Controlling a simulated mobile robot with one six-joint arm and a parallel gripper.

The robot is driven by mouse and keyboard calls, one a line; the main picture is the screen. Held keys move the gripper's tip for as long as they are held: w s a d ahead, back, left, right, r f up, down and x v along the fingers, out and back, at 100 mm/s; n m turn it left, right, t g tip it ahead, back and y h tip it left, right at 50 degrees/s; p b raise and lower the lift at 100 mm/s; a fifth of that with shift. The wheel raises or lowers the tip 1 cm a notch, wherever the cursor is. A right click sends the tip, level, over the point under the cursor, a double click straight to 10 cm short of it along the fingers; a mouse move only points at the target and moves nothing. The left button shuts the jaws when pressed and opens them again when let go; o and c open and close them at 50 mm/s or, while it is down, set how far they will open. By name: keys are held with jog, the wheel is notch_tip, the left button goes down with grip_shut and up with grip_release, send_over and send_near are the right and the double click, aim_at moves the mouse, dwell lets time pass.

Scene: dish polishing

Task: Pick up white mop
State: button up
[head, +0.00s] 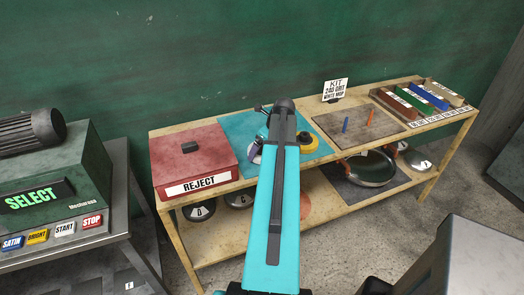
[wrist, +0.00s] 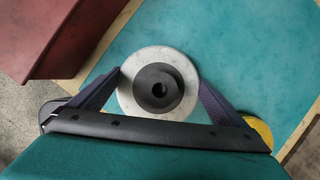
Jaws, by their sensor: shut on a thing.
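The white mop (wrist: 127,97) shows in the wrist view as a pale round disc with a dark hub and a hole in its middle. My gripper (wrist: 160,84) has one finger on each side of the disc and is shut on it. The teal mat (wrist: 225,40) lies beneath; I cannot tell whether the mop touches it. In the head view my arm hides most of the gripper and the mop. A sign reading "KIT 240 GRIT WHITE MOP" (head: 335,91) stands at the back of the bench.
A yellow mop (head: 305,140) lies on the mat, close to my gripper at lower right in the wrist view (wrist: 260,130). A red REJECT box (head: 192,157) stands left of the mat. A board with pegs (head: 375,122) and coloured bars (head: 425,97) are to the right.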

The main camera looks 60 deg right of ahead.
notch_tip(320, 180, up, 9)
jog(key=b, duration=0.2)
dwell(0.4)
jog(key=shift+f, duration=0.1)
dwell(0.5)
notch_tip(320, 180, down, 5)
jog(key=b, duration=0.5)
jog(key=shift+s+r, duration=0.15)
jog(key=shift+r, duration=0.05)
